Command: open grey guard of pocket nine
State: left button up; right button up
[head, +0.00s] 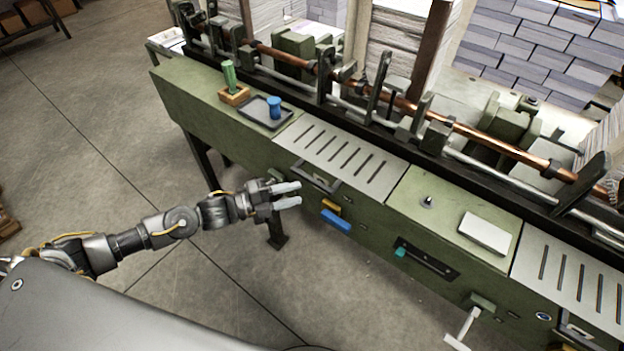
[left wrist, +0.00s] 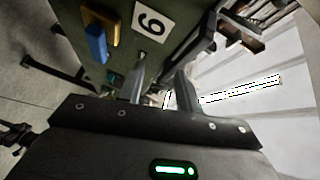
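The grey slotted guard (head: 342,158) lies flat on the green machine's top, with a dark bar handle (head: 316,176) at its front edge. A white plate with one black numeral (left wrist: 151,21), a tilted 9 or 6, shows on the green front in the left wrist view. My left gripper (head: 290,194) is open, its two pale fingers apart, just in front of and left of the handle. In the left wrist view, my left gripper (left wrist: 160,88) points toward the dark handle (left wrist: 204,34). I cannot tell whether it touches. My right gripper is out of sight.
A second slotted guard (head: 572,284) lies at the right. A dark tray (head: 264,112) with a blue piece sits on the top. Floor before the machine is clear.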

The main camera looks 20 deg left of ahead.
aim_at(308, 181)
pick_arm(q)
jog(key=a+r+m+g+h, duration=0.2)
jog(key=a+m+g+h, duration=0.1)
jog(key=a+m, duration=0.25)
jog(key=p+x, duration=0.4)
jog(key=x, duration=0.6)
jog(key=shift+r, duration=0.15)
jog(key=shift+w+d, duration=0.25)
jog(key=shift+d, duration=0.1)
grip_shut()
